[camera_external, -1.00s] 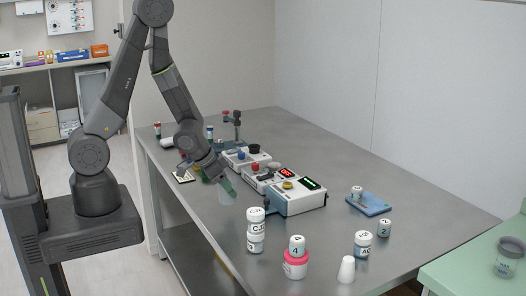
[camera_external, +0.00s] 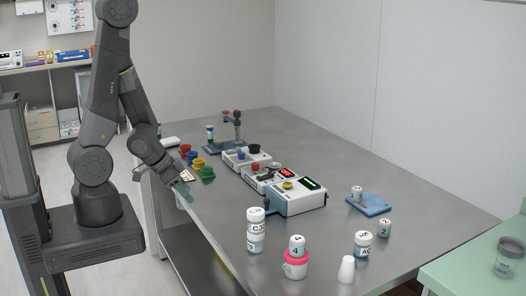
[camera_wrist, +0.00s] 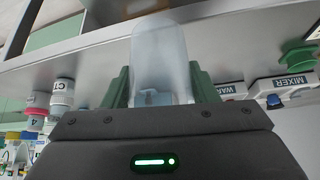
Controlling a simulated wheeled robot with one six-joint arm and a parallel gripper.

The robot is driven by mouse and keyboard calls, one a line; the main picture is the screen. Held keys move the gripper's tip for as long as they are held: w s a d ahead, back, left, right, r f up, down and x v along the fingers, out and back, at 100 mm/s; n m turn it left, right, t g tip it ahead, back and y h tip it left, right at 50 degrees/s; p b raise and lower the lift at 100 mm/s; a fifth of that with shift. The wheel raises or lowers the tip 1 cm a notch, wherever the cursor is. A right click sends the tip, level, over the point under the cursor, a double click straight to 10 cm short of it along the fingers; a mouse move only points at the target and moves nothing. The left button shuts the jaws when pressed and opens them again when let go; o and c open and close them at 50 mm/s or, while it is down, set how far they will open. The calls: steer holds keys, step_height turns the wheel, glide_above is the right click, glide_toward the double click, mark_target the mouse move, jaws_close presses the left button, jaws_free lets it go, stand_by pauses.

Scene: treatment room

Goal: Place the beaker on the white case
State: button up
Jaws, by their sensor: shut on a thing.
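My gripper (camera_external: 181,190) is shut on the beaker (camera_wrist: 160,55), a translucent pale cup that stands between its green fingers in the wrist view. In the external view the beaker (camera_external: 183,203) hangs below the fingers at the left edge of the grey table, partly hidden by them. A small flat white item (camera_external: 171,141), which may be the white case, lies at the table's far left corner, beyond my gripper and apart from it. My forearm is close to it in the picture.
Red, blue, yellow and green cups (camera_external: 196,164) stand just beyond my gripper. White devices with knobs (camera_external: 297,197) line the table's middle. Labelled jars (camera_external: 255,230) and a white cup (camera_external: 346,270) stand at the front. The table (camera_external: 330,150) is clear toward the wall.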

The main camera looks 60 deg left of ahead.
steer(key=w+a+n+y+p, duration=0.1)
steer(key=w+a+p, duration=0.1)
steer(key=w+a, duration=0.2)
steer(key=w+a+n+y+p, duration=0.1)
steer(key=w+a, duration=0.4)
steer(key=w, duration=0.6)
steer(key=w+a+n+y+p, duration=0.1)
steer(key=w+a+n+p, duration=0.1)
steer(key=w+a, duration=0.3)
steer(key=shift+w+a+r+n+p, duration=0.1)
steer(key=shift+w+r+n+p, duration=0.1)
steer(key=shift+w, duration=0.6)
steer(key=shift+w+r+n+p, duration=0.1)
steer(key=shift+w+n, duration=0.1)
steer(key=shift+w, duration=0.6)
steer(key=w+a+n+y+b, duration=0.1)
steer(key=w+a+n, duration=0.1)
steer(key=a, duration=0.5)
step_height(320, 180, up, 8)
steer(key=n+g+y+b, duration=0.35)
steer(key=n+b, duration=0.35)
steer(key=n, duration=0.3)
glide_above(164, 140)
steer(key=shift+g, duration=0.35)
step_height(164, 140, down, 8)
steer(key=shift+a+f+p, duration=0.1)
steer(key=shift+f+p, duration=0.1)
steer(key=shift+p, duration=0.85)
steer(key=shift+f, duration=0.3)
